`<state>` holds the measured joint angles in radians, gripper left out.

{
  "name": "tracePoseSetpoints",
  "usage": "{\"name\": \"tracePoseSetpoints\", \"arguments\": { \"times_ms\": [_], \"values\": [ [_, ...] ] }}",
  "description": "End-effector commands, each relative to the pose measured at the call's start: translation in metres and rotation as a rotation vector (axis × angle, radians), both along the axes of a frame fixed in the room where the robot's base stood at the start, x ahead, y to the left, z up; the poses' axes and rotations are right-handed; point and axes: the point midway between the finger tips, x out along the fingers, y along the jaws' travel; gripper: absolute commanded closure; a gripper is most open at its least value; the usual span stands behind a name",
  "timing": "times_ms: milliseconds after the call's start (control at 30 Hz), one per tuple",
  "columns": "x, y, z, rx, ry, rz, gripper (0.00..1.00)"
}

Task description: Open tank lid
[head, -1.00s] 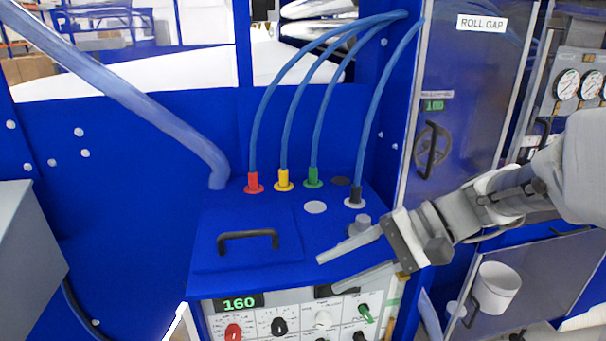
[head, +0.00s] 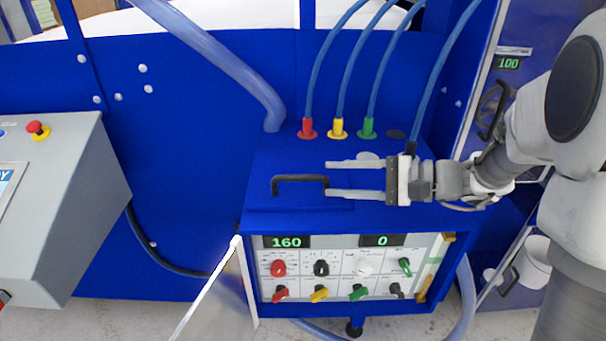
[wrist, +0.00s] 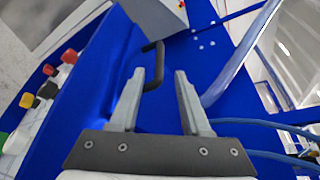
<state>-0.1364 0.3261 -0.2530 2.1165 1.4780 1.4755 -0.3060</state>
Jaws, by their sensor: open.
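The blue tank lid (head: 262,200) lies closed on top of the blue tank, with a black bar handle (head: 299,179) standing on it. My gripper (head: 327,178) is open and comes in from the right, its fingers pointing left, with the tips close to the right end of the handle. In the wrist view the handle (wrist: 159,62) shows ahead of my open gripper (wrist: 165,75), nearer the left finger. Nothing is held. I cannot tell whether a finger touches the handle.
Red (head: 308,130), yellow (head: 338,129) and green (head: 368,129) hose fittings stand behind the lid. A thick hose (head: 225,55) runs down behind it on the left. The control panel (head: 343,268) with knobs is below. A grey console (head: 65,200) stands left.

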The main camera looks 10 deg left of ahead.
Motion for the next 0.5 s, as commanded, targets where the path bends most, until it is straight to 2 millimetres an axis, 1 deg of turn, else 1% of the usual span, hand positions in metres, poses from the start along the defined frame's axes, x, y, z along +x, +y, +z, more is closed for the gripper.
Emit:
{"name": "tracePoseSetpoints", "arguments": {
  "times_ms": [33, 233, 333, 500],
  "values": [
    [0.0, 0.013, -0.002, 0.0, 0.002, 0.005, 0.53],
    [0.003, 0.049, -0.01, -0.002, 0.002, 0.004, 0.53],
    [0.005, 0.061, -0.013, -0.001, 0.002, 0.003, 0.53],
    [0.006, 0.072, -0.015, 0.0, -0.001, 0.002, 0.53]
  ]
}}
